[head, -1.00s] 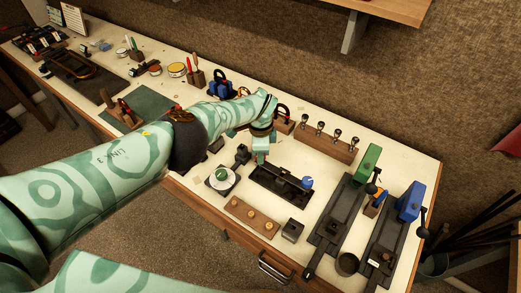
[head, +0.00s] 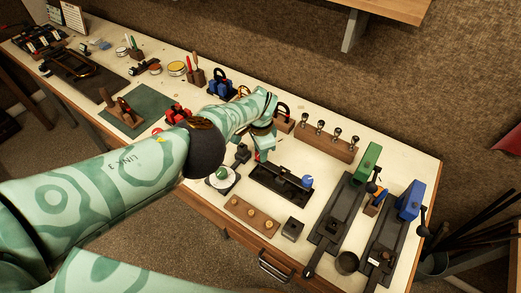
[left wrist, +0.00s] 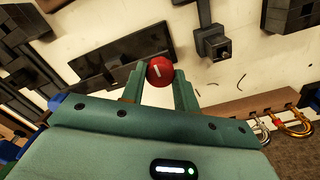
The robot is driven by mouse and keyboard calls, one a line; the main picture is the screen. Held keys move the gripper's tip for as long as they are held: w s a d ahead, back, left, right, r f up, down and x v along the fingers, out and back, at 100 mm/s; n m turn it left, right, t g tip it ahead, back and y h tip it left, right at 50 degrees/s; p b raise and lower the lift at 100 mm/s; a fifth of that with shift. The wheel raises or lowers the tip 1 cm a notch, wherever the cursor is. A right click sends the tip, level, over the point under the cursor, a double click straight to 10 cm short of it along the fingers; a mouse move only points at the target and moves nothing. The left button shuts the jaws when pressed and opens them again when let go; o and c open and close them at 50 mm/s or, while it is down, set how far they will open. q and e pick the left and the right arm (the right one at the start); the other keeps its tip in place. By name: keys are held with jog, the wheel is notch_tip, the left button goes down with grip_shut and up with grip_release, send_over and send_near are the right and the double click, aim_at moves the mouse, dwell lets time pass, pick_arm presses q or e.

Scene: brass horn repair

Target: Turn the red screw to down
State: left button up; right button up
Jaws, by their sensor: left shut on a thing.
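The red screw (left wrist: 160,71) has a round head with a short white mark that leans a little off upright in the left wrist view. It sits between the fingertips of my left gripper (left wrist: 161,77), which is shut on it. In the head view my left gripper (head: 263,154) points down at the back end of the black slide fixture (head: 268,183). My own gripper and wrist mostly hide the screw there. My right gripper is in neither view.
A blue knob (head: 307,181) stands at the fixture's other end. Green (head: 368,162) and blue (head: 411,201) vise-like tools stand to the right.

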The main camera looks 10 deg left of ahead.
pick_arm(q)
jog(key=shift+w+r, duration=0.1)
jog(key=shift+w, duration=0.05)
jog(key=o, duration=1)
jog(key=shift+c, duration=0.2)
notch_tip(320, 180, up, 16)
jog(key=p, duration=1.5)
jog(key=shift+r, duration=0.15)
